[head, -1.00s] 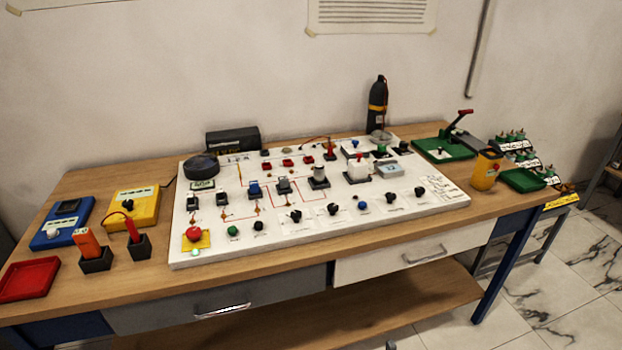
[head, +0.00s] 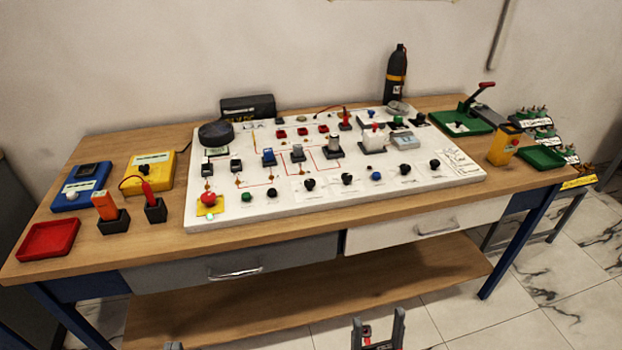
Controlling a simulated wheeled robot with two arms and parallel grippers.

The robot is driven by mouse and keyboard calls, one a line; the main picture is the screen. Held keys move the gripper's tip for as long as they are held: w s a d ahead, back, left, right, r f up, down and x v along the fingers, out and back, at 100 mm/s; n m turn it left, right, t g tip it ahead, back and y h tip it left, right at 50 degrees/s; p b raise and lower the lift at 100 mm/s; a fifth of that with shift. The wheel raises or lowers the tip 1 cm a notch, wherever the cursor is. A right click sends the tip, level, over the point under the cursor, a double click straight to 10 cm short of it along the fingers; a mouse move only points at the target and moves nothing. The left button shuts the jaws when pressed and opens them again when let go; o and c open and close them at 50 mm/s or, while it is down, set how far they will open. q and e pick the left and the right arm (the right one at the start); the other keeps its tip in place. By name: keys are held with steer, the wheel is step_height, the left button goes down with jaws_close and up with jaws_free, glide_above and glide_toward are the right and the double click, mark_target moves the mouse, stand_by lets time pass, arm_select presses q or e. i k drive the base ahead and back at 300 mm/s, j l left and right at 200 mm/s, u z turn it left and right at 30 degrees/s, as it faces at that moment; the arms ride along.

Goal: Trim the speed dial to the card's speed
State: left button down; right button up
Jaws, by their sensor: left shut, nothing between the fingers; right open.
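The white panel (head: 285,213) lies on the bench with a row of dials along its front. Black knobs (head: 309,184), (head: 347,179) and (head: 434,164) and a blue knob (head: 376,176) sit on small printed labels. The print is too small to tell which is the speed dial. A white printed card (head: 462,164) lies at the panel's right end, unreadable here. My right gripper (head: 378,328) is open and empty, low in front of the bench. Only the tip of my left gripper (head: 172,346) shows at the bottom edge, shut and empty, apart from the panel.
A red tray (head: 48,239), blue meter (head: 80,187) and yellow meter (head: 152,172) stand at the left. A dark bottle (head: 396,75) stands behind the panel. Bare wood borders the panel's front.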

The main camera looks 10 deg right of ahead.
mark_target(308, 183)
steer(key=i+z, duration=0.1)
steer(key=z, duration=0.35)
steer(key=i+j+z, duration=0.1)
steer(key=z, duration=0.35)
steer(key=i+j+z, duration=0.1)
steer(key=z, duration=0.35)
